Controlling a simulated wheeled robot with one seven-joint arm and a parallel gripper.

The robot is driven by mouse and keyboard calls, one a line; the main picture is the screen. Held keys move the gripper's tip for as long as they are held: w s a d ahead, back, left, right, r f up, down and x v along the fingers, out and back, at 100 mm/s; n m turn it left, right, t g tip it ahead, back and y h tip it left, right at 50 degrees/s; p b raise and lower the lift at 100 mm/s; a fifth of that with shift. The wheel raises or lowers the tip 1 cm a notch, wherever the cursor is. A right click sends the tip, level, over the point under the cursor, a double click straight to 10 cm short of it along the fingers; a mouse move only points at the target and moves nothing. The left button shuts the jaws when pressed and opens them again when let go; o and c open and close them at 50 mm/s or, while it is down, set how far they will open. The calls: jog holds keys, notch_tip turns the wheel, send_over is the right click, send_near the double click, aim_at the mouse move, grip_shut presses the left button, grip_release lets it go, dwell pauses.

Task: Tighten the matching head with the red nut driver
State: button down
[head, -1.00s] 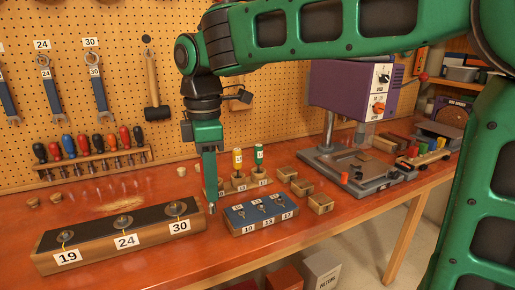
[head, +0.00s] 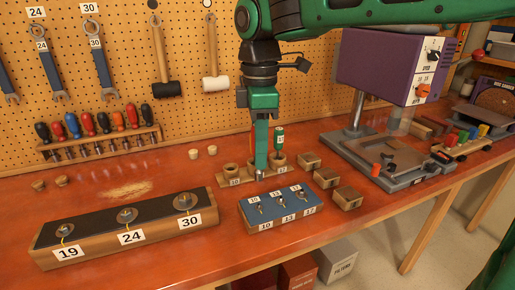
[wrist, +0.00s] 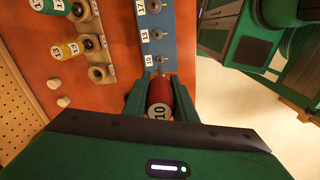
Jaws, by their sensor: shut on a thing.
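My gripper (head: 261,168) points down with its tip over the back left part of the blue block (head: 277,222). In the wrist view my gripper (wrist: 160,105) is shut on the red nut driver (wrist: 162,90), whose handle end reads 10. In the head view the fingers largely hide the driver. The block carries three small heads, marked 10, 13 and 17. The 10 head (head: 260,209) is the leftmost, and in the wrist view it is just ahead of the driver (wrist: 161,60). I cannot tell whether they touch.
A wooden rack (head: 224,182) behind the block holds the green 17 driver (head: 279,138) and the yellow 13 driver (wrist: 68,50). A long block (head: 100,254) with heads 19, 24, 30 lies left. Small wooden boxes (head: 348,199) and a purple drill press (head: 378,68) stand right.

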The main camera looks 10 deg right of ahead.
aim_at(260, 173)
jog(key=shift+f, duration=3.45)
jog(key=shift+f, duration=0.9)
